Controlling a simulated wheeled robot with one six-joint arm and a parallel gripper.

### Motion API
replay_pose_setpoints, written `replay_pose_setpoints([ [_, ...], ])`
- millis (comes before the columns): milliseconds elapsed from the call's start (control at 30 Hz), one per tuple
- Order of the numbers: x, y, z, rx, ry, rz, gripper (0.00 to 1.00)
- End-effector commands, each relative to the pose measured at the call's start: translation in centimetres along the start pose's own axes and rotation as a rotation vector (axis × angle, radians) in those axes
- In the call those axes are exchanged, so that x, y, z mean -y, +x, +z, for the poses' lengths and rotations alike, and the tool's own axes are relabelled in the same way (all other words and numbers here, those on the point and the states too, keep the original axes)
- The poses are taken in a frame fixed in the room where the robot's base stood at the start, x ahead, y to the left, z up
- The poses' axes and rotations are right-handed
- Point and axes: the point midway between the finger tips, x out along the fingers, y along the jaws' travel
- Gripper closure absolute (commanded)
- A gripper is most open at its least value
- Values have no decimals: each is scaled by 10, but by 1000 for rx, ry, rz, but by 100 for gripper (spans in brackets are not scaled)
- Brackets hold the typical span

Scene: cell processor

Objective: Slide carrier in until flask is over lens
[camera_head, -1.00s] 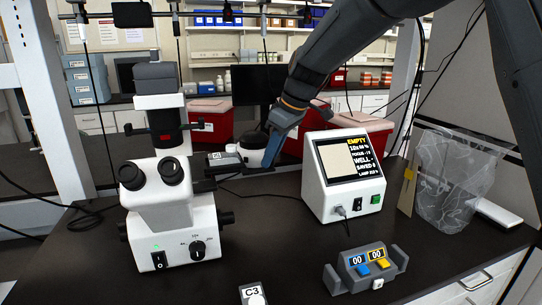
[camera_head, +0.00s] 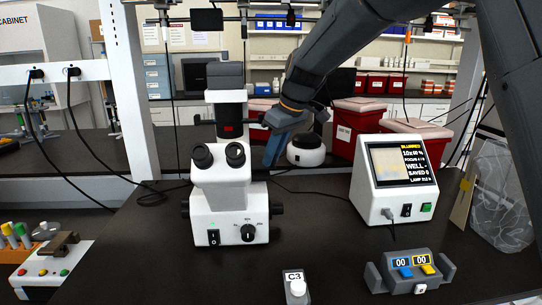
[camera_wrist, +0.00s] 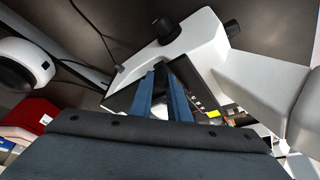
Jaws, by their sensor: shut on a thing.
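The white microscope (camera_head: 229,180) stands on the dark bench left of centre in the head view, its eyepieces facing me. My gripper (camera_head: 269,160) is at its right side, just behind the body. In the wrist view, the two blue fingers of my gripper (camera_wrist: 161,82) reach to the microscope (camera_wrist: 185,42) and are shut on a dark part, which looks like the carrier (camera_wrist: 162,67). Most of the carrier is hidden by the fingers and the microscope. I cannot make out the flask or lens. The monitor (camera_head: 402,165) reads BLURRED and shows a tan picture.
A two-button counter (camera_head: 410,272) and a C3 card (camera_head: 293,276) with a small white bottle are at the front. A clear bag (camera_head: 503,205) is at the right. A round white-and-black device (camera_head: 306,149) and red boxes (camera_head: 356,125) stand behind.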

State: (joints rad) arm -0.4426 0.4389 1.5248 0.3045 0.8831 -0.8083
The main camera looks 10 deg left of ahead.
Motion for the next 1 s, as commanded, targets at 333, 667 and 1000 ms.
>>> replay_pose_setpoints([
  [333,2,0,-1,-1,-3,-1,65],
  [667,0,-19,-2,-4,-4,2,65],
  [1000,1,-69,-2,-3,-4,1,65],
])
